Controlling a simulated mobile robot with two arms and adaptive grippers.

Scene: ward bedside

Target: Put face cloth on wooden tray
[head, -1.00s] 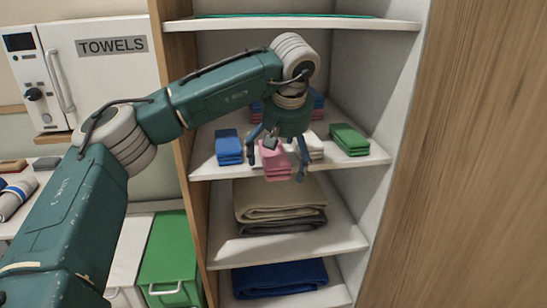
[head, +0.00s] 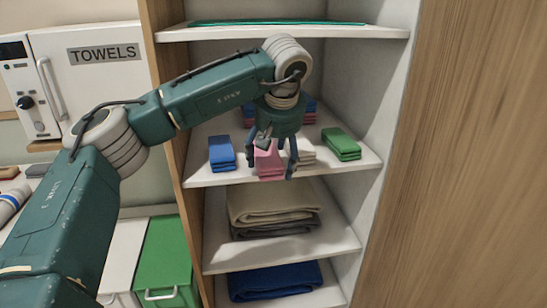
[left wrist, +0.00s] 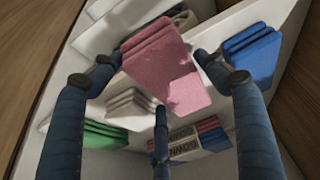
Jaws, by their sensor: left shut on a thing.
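A stack of folded pink face cloth (head: 269,163) is at the front edge of the shelf. My left gripper (head: 272,157) comes from above and is shut on it. In the left wrist view the pink cloth (left wrist: 168,68) lies between the fingers, and its folded layers show at one side. I cannot tell whether its underside still touches the shelf. No wooden tray shows in these frames. My right gripper is not in view.
Blue cloths (head: 222,153) stand left of the pink stack, green cloths (head: 341,143) right, and white ones (head: 302,154) close behind. Cabinet walls (head: 172,110) bound the shelf. Folded blankets (head: 272,205) lie below. A green bin (head: 168,262) stands at lower left.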

